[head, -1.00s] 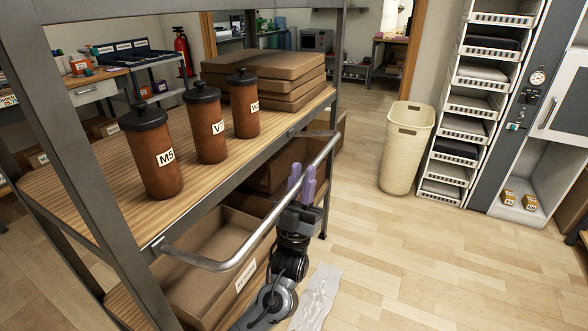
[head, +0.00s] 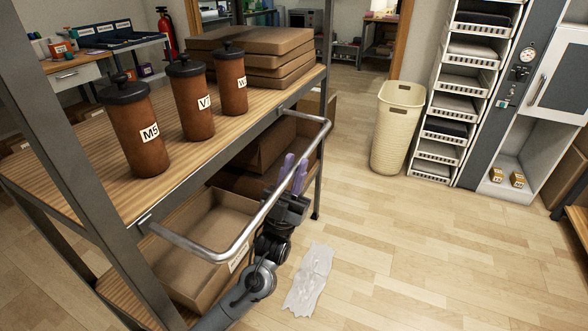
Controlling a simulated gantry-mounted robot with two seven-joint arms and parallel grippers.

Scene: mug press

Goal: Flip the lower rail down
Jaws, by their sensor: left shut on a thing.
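The metal rail (head: 196,245) is a U-shaped grey bar. Both its ends meet the edge of the wooden shelf (head: 107,191) of a metal rack, and its long bar stands out from that edge, sloping downward. My left gripper (head: 293,170) has purple fingers and is at the rail's long bar, toward its far end. Its fingers rise on either side of the bar and are shut on it. Part of the grip is hidden behind the bar. My left arm comes up from below, under the rail. My right gripper is not in view.
Three brown jars (head: 137,128) with black lids and stacked cardboard boxes (head: 248,60) stand on the shelf. An open carton (head: 206,238) sits below it. A crumpled clear sheet (head: 309,282) lies on the floor. A cream basket (head: 398,130) stands farther right, with clear floor before it.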

